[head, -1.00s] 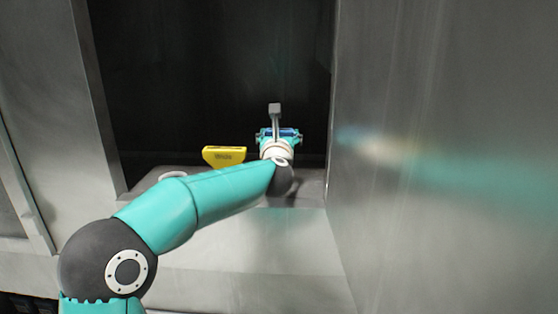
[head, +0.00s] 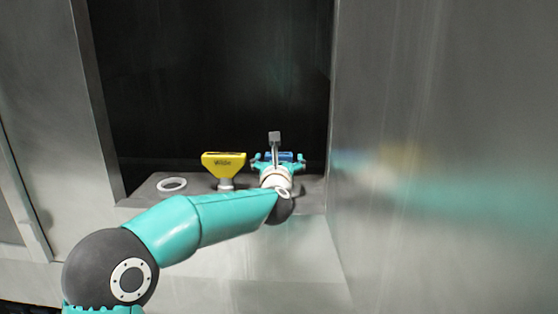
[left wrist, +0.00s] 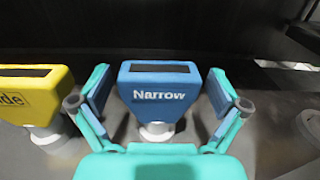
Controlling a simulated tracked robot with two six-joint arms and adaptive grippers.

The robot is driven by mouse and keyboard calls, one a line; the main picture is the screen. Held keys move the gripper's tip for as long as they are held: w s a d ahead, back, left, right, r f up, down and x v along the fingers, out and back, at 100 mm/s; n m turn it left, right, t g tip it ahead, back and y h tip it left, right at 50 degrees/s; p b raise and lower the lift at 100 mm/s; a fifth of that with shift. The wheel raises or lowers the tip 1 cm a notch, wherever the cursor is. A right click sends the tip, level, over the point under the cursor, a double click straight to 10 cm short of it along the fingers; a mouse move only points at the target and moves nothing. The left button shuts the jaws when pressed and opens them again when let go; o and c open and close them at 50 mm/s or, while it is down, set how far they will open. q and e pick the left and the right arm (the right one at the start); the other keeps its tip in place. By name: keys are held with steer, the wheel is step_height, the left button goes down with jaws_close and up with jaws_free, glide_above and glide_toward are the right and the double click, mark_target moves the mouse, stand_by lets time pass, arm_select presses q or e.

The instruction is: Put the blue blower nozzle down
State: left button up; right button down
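The blue blower nozzle (left wrist: 160,90), marked "Narrow", stands upright on a pale round collar on the grey ledge in the left wrist view. My left gripper (left wrist: 158,98) is open, with one finger on each side of the nozzle and a visible gap to each. In the head view only a strip of the blue nozzle (head: 279,156) shows behind my left gripper (head: 278,163); its lower part is hidden by my wrist. My right gripper is in neither view.
A yellow nozzle (head: 224,163) marked "Wide" stands close to the left of the blue one. An empty white ring (head: 172,184) lies farther left on the ledge (head: 140,194). A metal wall (head: 440,150) rises close on the right. The opening behind is dark.

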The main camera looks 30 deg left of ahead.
arm_select(q)
steer(key=shift+s+d+b, duration=0.3)
steer(key=shift+s+d, duration=0.05)
steer(key=shift+s, duration=0.15)
steer(key=b+v, duration=0.3)
steer(key=v, duration=0.8)
